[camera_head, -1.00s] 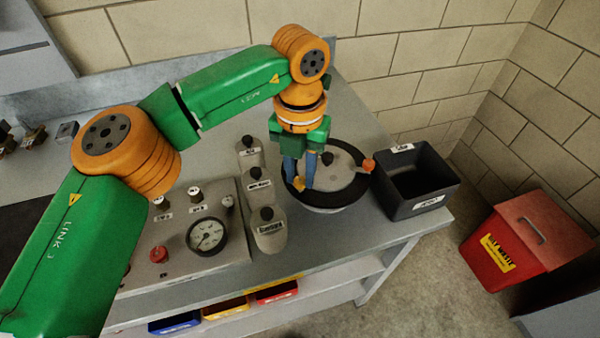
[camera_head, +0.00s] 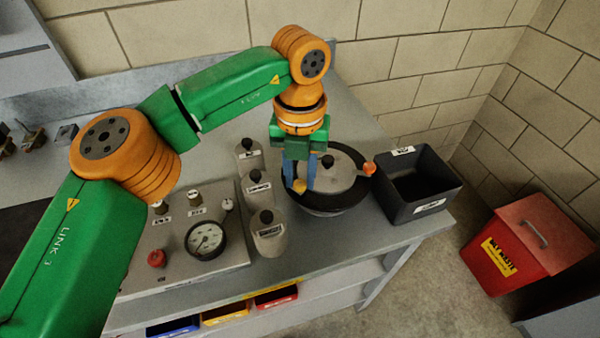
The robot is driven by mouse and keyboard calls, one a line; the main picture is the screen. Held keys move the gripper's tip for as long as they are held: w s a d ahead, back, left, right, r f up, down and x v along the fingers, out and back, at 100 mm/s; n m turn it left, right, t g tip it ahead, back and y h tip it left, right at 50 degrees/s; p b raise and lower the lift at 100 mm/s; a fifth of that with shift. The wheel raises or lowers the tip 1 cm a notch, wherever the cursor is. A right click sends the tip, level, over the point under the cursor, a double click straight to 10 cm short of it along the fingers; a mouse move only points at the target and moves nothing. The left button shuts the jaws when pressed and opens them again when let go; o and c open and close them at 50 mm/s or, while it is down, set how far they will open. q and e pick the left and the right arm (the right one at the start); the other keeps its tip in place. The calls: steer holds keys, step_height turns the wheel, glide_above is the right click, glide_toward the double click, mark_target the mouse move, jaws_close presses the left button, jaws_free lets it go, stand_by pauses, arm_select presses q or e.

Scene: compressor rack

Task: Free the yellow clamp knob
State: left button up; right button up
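The yellow clamp knob (camera_head: 299,186) sits at the left front of the black rim of a round lidded vessel (camera_head: 345,200). My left gripper (camera_head: 300,187) reaches down from above, with one blue finger on each side of the knob. The fingers appear closed against it, with the knob filling the gap between them. Part of the knob is hidden by the fingers. The grey lid (camera_head: 343,178) has a black knob (camera_head: 328,161) in the middle, and a red-orange ball (camera_head: 369,168) stands at the right rim. My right gripper is not in view.
A dark open bin (camera_head: 440,207) is close on the right. A red waste box (camera_head: 505,262) is on the floor. Small coloured bins (camera_head: 226,313) sit under the bench.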

mark_target(300, 182)
arm_select(q)
steer(key=o, duration=0.4)
steer(key=shift+c, duration=0.2)
step_height(300, 182, up, 7)
steer(key=shift+r+p, duration=0.1)
steer(key=shift+p, duration=0.4)
